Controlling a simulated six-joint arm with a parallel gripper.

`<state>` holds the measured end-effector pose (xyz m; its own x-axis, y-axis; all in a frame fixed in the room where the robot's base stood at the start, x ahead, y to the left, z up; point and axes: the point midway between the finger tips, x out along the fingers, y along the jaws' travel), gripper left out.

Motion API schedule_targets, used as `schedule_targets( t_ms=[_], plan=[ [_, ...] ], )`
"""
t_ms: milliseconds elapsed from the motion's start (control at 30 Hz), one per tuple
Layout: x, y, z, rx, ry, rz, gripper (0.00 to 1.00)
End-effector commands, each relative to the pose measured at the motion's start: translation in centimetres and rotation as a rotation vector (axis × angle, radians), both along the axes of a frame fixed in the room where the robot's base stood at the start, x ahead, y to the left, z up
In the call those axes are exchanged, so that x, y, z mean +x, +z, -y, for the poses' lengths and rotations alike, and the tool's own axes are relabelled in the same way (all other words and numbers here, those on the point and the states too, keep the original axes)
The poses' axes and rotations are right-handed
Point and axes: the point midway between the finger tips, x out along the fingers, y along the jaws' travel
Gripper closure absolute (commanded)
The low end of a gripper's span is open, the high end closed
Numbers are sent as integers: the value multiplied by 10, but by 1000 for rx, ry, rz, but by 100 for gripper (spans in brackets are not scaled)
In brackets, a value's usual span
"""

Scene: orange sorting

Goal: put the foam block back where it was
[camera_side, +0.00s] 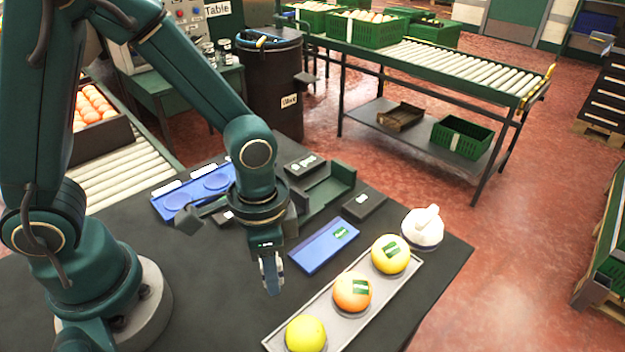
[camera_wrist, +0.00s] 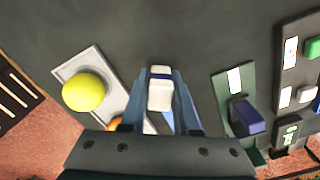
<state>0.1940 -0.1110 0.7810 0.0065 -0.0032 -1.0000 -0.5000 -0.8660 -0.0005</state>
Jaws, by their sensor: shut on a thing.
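My gripper (camera_side: 271,272) hangs over the dark table, left of the fruit tray, with its blue fingers pointing down. In the wrist view my gripper (camera_wrist: 160,100) is shut on a small white block (camera_wrist: 160,94), which I take to be the foam block. The block lies between the two fingers, its outer end past the tips. In the side view the fingers mostly hide it. I cannot tell whether it touches the table.
A long grey tray (camera_side: 272,341) holds a yellow fruit (camera_side: 305,334), a labelled orange (camera_side: 352,291) and a labelled yellow fruit (camera_side: 390,254). A blue plate (camera_side: 315,252) lies behind my gripper. A blue two-recess tray (camera_side: 160,203) and a white object (camera_side: 423,229) stand farther back.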

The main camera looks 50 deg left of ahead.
Motion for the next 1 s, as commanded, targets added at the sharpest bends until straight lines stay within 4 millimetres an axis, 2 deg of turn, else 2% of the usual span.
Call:
schedule_targets(
  t_ms=[733, 767, 833, 1000],
  plan=[
    [0, -9, 0, 0, 0, -1, 100],
    [0, -9, 0, 0, 0, -1, 63],
    [0, -9, 0, 0, 0, -1, 36],
    [0, -9, 0, 0, 0, -1, 36]
  ],
)
